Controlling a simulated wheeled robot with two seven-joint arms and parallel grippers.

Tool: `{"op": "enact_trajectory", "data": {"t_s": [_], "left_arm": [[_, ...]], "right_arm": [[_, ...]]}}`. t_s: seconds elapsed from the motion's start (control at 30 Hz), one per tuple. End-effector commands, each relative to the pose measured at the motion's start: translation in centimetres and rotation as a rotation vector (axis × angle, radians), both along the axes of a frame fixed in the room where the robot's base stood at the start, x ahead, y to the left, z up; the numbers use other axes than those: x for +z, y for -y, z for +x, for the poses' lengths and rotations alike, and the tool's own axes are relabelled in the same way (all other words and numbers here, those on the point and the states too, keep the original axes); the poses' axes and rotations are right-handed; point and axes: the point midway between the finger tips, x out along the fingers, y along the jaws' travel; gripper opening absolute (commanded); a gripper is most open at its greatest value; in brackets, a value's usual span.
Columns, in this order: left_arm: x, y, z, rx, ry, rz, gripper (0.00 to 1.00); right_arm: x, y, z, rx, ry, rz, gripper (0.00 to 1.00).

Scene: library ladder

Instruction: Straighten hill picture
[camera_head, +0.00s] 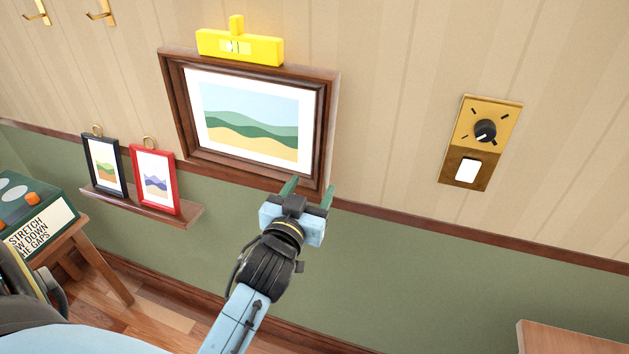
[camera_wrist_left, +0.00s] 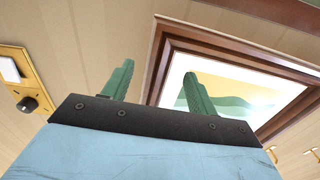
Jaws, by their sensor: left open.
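The hill picture (camera_head: 250,118) hangs on the wall in a dark brown frame, with green and sandy hills under a pale sky. A yellow spirit level (camera_head: 262,50) sits on its top edge; its bubble is too small to read. I cannot tell surely whether the frame is tilted. My left gripper (camera_head: 308,190) is open at the frame's lower right corner. In the left wrist view the picture (camera_wrist_left: 250,85) appears upside down, and the frame's side edge shows between the two green fingers (camera_wrist_left: 157,80). Whether they touch it is unclear. My right gripper is not in view.
Two small framed pictures, black (camera_head: 105,166) and red (camera_head: 155,180), stand on a wall ledge (camera_head: 190,215) left of my arm. A brass dimmer plate (camera_head: 480,143) is to the right. A boxed game (camera_head: 38,215) lies lower left; a wooden surface (camera_head: 575,338) is lower right.

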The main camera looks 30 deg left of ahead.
Motion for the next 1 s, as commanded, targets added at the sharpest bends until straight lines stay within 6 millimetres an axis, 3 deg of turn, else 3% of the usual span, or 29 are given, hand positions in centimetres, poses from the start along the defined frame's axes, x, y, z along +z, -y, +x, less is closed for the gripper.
{"op": "enact_trajectory", "data": {"t_s": [0.2, 0.57, 1.0], "left_arm": [[0.0, -0.6, 2.4, 0.0, 0.0, -0.001, 0.58], [0.0, -0.7, 2.9, 0.0, -0.001, -0.001, 0.58], [0.0, -0.7, 2.9, 0.0, -0.001, -0.001, 0.03]], "right_arm": [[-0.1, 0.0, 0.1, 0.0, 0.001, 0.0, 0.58], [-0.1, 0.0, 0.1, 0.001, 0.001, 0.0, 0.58], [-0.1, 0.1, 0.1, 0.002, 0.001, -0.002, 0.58]]}}
